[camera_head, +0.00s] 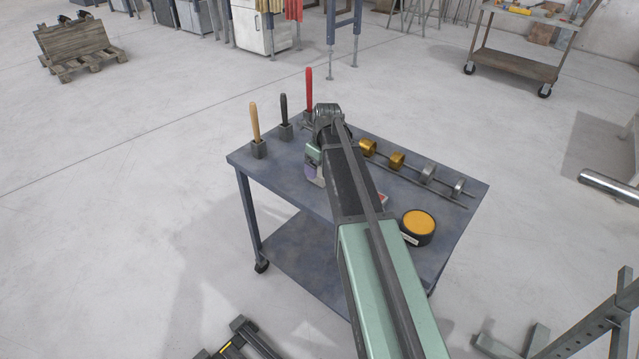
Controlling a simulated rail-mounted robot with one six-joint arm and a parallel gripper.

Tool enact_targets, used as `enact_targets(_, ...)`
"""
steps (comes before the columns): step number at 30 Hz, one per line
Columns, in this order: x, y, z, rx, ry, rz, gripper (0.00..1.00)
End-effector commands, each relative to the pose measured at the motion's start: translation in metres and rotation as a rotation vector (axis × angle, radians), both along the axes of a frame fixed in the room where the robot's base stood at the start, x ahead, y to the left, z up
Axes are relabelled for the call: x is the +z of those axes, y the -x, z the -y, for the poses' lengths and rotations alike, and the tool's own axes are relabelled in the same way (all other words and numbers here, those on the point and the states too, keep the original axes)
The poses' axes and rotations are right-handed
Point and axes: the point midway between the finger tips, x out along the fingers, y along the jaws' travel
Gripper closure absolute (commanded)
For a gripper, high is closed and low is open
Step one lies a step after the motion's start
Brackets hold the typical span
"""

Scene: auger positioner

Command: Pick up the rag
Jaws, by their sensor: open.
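My arm reaches from the bottom of the picture over a blue-grey cart (285,180). The end of my arm, with part of my gripper (316,177), shows just left of the dark arm link, over the cart top. My gripper is open; its fingertips are mostly hidden and I see nothing held. I cannot make out a rag for certain on the cart. A small red and white thing (383,201) shows beside the arm, too small to name. Part of the cart top is hidden behind my arm.
Tan (255,122), black (284,109) and red (309,90) handled tools stand in holders along the cart's back left edge. Gold and silver collars (397,160) sit in a row at right. A round tin with an orange top (418,224) stands near the right front.

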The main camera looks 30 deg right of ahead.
Motion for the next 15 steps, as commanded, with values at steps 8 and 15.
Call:
enact_targets(8, -0.033, -0.003, -0.002, 0.000, 0.000, 0.000, 0.17)
enact_targets(15, -0.032, -0.003, -0.002, 0.000, 0.000, 0.000, 0.37)
